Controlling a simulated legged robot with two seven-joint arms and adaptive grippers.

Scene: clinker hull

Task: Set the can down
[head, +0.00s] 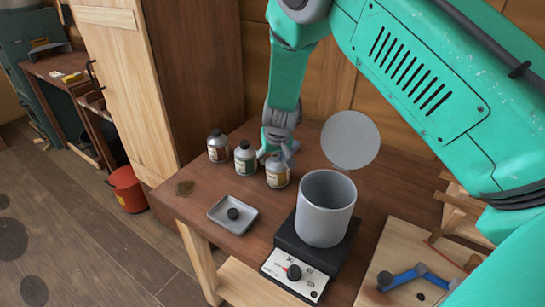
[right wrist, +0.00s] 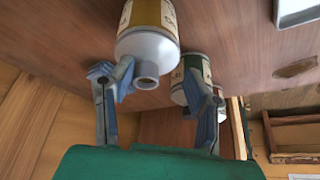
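Three small labelled cans stand upright in a row on the brown table: a left can (head: 218,147), a middle can (head: 245,158) and a right can (head: 277,173). The left and middle cans have dark caps; the right can's neck is open. My right gripper (head: 278,152) is just behind the right can at its top. In the right wrist view, my right gripper (right wrist: 158,95) has its fingers spread wide. The uncapped can (right wrist: 150,42) lies toward the left finger, with a clear gap to the right finger. Another can (right wrist: 192,75) shows behind the right finger. My left gripper is out of view.
A grey pot (head: 325,212) stands on a black hotplate (head: 294,276); a pale round disc (head: 350,139) shows above it. A wooden board with blue parts (head: 420,272) is at right.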

